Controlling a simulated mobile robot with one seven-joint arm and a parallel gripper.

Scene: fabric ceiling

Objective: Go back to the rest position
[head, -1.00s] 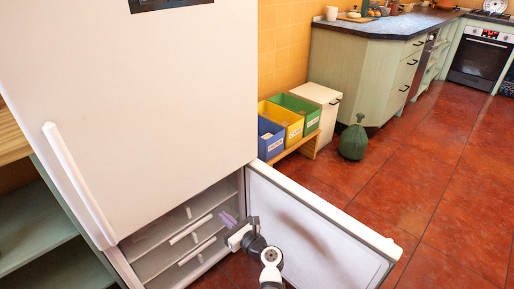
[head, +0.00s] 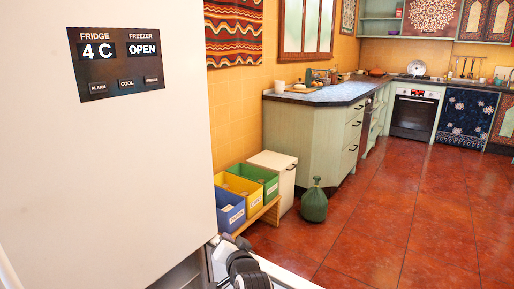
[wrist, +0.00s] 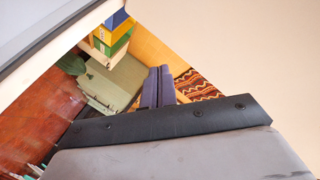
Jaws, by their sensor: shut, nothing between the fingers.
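My gripper (wrist: 158,88) shows in the wrist view with its two purple fingers side by side and touching. It is shut and holds nothing. In the head view only part of my arm shows at the bottom edge, beside the freezer door, and the fingers cannot be made out. The white fridge (head: 130,190) fills the left, and its display reads freezer open. The open freezer door (head: 285,275) shows only at its top edge in the head view. It also appears as a pale edge at upper left in the wrist view (wrist: 60,55).
Blue (head: 230,212), yellow (head: 240,190) and green (head: 262,177) bins stand on a low wooden rack by the wall. A green bottle-shaped vessel (head: 314,204) stands on the floor beside a counter (head: 310,140). The red tiled floor (head: 420,215) is clear at right.

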